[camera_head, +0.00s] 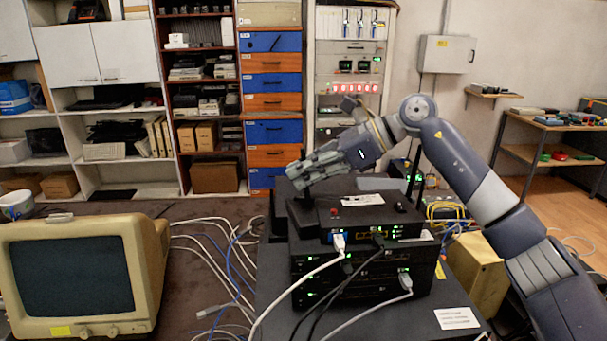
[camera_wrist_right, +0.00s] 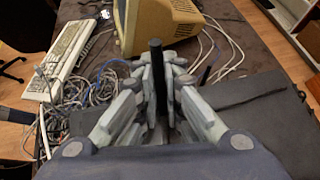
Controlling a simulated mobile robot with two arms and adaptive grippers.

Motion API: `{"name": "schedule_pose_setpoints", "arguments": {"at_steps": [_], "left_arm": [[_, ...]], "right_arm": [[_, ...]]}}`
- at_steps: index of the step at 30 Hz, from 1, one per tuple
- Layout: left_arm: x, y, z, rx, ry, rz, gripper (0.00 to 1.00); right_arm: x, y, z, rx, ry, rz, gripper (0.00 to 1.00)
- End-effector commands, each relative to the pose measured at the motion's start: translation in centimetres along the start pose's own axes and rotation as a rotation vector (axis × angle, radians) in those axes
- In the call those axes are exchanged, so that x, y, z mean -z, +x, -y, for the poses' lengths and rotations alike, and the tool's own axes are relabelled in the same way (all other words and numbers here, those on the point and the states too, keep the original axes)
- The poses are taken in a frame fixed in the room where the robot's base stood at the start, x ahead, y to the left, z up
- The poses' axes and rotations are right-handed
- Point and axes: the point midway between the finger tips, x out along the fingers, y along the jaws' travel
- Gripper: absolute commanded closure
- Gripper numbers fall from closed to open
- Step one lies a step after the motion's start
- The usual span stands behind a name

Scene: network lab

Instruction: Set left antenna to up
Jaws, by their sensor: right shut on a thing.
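The router (camera_head: 372,222) is a small black box with green lights, on top of a stack of black network units. My right gripper (camera_head: 298,180) is over the router's left end, pointing left. In the right wrist view my right gripper (camera_wrist_right: 157,72) is shut on a thin black rod, the left antenna (camera_wrist_right: 156,52), whose end sticks out past the fingertips. In the head view the gripper mostly hides this antenna, so its exact tilt is unclear. The right antenna (camera_head: 415,172) stands thin and dark behind the router's right side. My left gripper is not in view.
White cables (camera_head: 300,280) hang from the units' fronts and spread over the table. A beige monitor (camera_head: 84,272) stands at left. A yellow box (camera_head: 478,278) is at right. In the wrist view a keyboard (camera_wrist_right: 70,50) lies beside tangled cables.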

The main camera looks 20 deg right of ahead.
Motion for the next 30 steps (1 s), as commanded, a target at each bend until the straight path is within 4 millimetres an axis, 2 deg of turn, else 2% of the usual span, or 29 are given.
{"name": "schedule_pose_setpoints", "arguments": {"at_steps": [4,6,8,17,20,23,30], "left_arm": [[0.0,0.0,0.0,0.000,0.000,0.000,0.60],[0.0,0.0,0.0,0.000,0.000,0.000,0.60],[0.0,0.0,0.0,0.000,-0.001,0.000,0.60],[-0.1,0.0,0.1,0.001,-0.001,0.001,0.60],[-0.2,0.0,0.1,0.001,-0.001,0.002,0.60],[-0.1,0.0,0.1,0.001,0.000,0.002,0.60],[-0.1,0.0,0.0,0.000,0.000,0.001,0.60]], "right_arm": [[-0.2,-0.2,0.1,0.005,-0.001,0.003,1.00],[-0.2,-0.2,0.1,0.005,-0.001,0.003,0.81],[-0.1,-0.1,0.1,0.004,-0.001,0.003,0.71],[0.0,-0.1,0.0,0.002,0.000,0.000,0.71],[0.0,-0.6,0.1,0.003,0.000,-0.001,0.71],[0.0,-1.9,0.1,0.006,0.000,0.000,0.71],[-0.1,-7.0,0.1,0.007,0.001,0.001,0.71]]}}
